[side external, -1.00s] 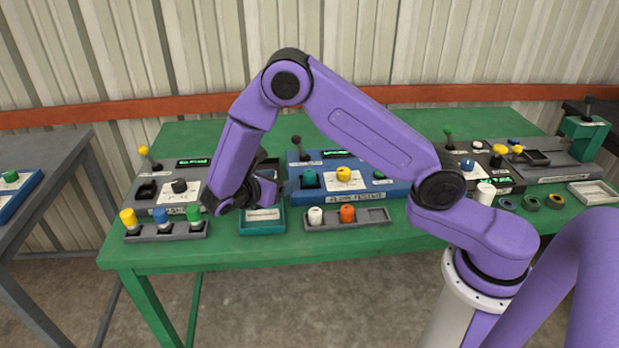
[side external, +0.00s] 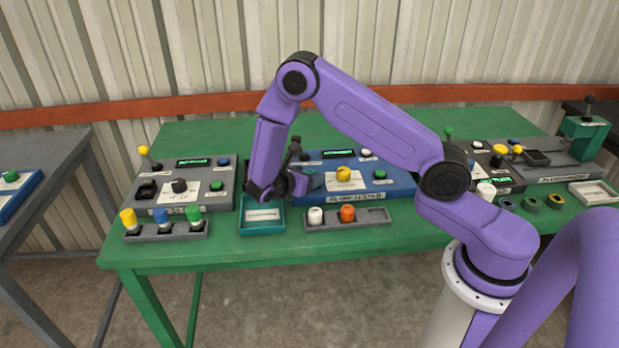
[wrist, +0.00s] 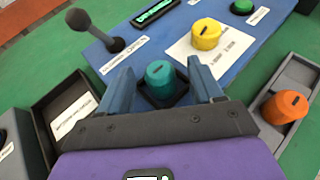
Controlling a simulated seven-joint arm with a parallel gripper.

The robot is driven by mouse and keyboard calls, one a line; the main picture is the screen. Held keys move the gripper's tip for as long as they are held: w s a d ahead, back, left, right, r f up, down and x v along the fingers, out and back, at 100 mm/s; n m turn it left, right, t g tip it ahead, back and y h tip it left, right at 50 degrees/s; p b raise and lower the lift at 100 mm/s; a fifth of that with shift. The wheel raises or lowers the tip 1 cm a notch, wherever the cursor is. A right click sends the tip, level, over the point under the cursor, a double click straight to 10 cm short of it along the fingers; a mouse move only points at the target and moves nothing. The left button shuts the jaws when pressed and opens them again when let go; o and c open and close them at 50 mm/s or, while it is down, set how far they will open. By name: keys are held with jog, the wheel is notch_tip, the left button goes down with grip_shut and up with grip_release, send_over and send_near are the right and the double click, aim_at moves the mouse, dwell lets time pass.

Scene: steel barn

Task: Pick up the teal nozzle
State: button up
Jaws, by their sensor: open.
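The teal nozzle (wrist: 160,78) is a short ribbed cylinder with a slot in its top. In the wrist view it stands upright in a small dark square socket (wrist: 178,98) on the blue station (wrist: 228,65). My gripper (wrist: 162,82) is open, with one blue-grey finger on each side of the nozzle in the picture. I cannot tell whether the fingertips are down at its height or touch it. In the side view my gripper (side external: 308,183) is over the left part of the blue station and hides the nozzle.
A yellow knob (wrist: 207,34) and a dark lever (wrist: 95,28) stand on the station near the nozzle. An orange nozzle (wrist: 285,106) sits in a grey rack (side external: 376,216) in front. A teal-rimmed tray (side external: 262,230) lies at front left.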

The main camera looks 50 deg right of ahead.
jog(key=c, duration=1.1)
jog(key=shift+r, duration=0.15)
